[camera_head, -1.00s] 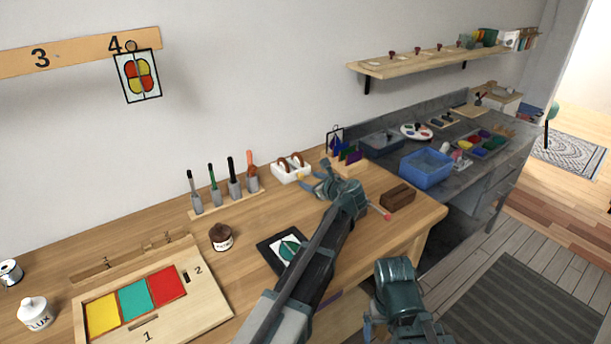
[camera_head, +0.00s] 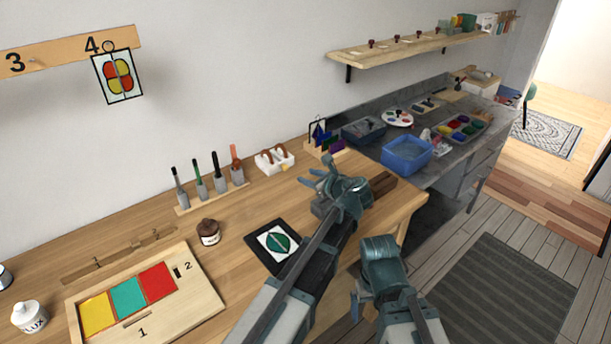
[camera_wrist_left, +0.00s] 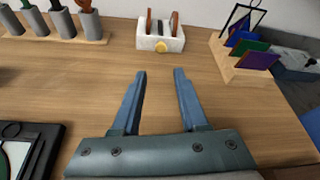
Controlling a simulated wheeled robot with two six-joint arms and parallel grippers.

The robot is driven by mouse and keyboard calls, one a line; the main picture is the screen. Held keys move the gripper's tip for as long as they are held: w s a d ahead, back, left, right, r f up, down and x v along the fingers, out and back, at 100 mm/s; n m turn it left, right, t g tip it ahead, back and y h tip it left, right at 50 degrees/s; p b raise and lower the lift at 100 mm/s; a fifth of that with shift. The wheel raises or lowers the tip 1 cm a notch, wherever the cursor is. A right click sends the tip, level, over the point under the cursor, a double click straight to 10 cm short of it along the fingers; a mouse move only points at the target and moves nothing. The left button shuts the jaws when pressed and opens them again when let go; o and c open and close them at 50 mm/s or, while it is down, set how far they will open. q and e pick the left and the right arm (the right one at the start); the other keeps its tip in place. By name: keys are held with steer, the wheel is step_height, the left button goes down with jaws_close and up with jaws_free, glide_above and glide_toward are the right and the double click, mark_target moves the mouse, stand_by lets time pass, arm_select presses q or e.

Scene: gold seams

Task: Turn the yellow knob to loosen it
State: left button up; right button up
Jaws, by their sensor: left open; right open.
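The yellow knob (camera_head: 285,167) is on the front of a white block (camera_head: 268,164) with brown pieces standing in its top, at the back of the wooden bench. In the left wrist view the knob (camera_wrist_left: 161,46) and block (camera_wrist_left: 146,38) lie ahead, just beyond the fingertips. My left gripper (camera_head: 313,174) is open and empty over the bench, to the right of the knob and apart from it; its two blue fingers (camera_wrist_left: 160,75) point toward the block. My right gripper (camera_head: 356,298) is low by the bench's front edge, its fingers partly hidden.
A row of upright tools (camera_head: 210,187) stands left of the block. A rack of coloured panes (camera_head: 326,143) stands right of it. A framed leaf picture (camera_head: 272,243) lies in front. A brown block (camera_head: 384,184) is partly behind my left gripper. Bare wood lies before the white block.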

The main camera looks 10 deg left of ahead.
mark_target(286, 168)
arm_select(q)
steer(key=w+d+m+g+y, duration=0.1)
steer(key=m, duration=0.1)
steer(key=w+d+m+b, duration=0.1)
steer(key=w, duration=0.1)
steer(key=shift+w+d+f+m+g+y, duration=0.1)
steer(key=shift+d+f+m+g+y, duration=0.05)
steer(key=shift+f+m+g+y, duration=0.25)
steer(key=shift+w+d+m+g, duration=0.15)
steer(key=shift+d+m+g, duration=0.15)
steer(key=shift+m, duration=0.2)
steer(key=shift+d+r+m+g+y, duration=0.1)
steer(key=shift+d+m+g+y, duration=0.15)
steer(key=shift+m+y, duration=0.25)
steer(key=b+x, duration=0.4)
steer(key=x, duration=0.8)
steer(key=shift+w+a+f+b, duration=0.1)
steer(key=shift+a+f+b, duration=0.15)
steer(key=shift+b, duration=0.05)
steer(key=shift+w+a+f, duration=0.15)
steer(key=shift+w+a, duration=0.1)
steer(key=shift+a, duration=0.35)
arm_select(e)
step_height(286, 168, down, 6)
steer(key=d, duration=0.1)
arm_select(q)
jaws_close()
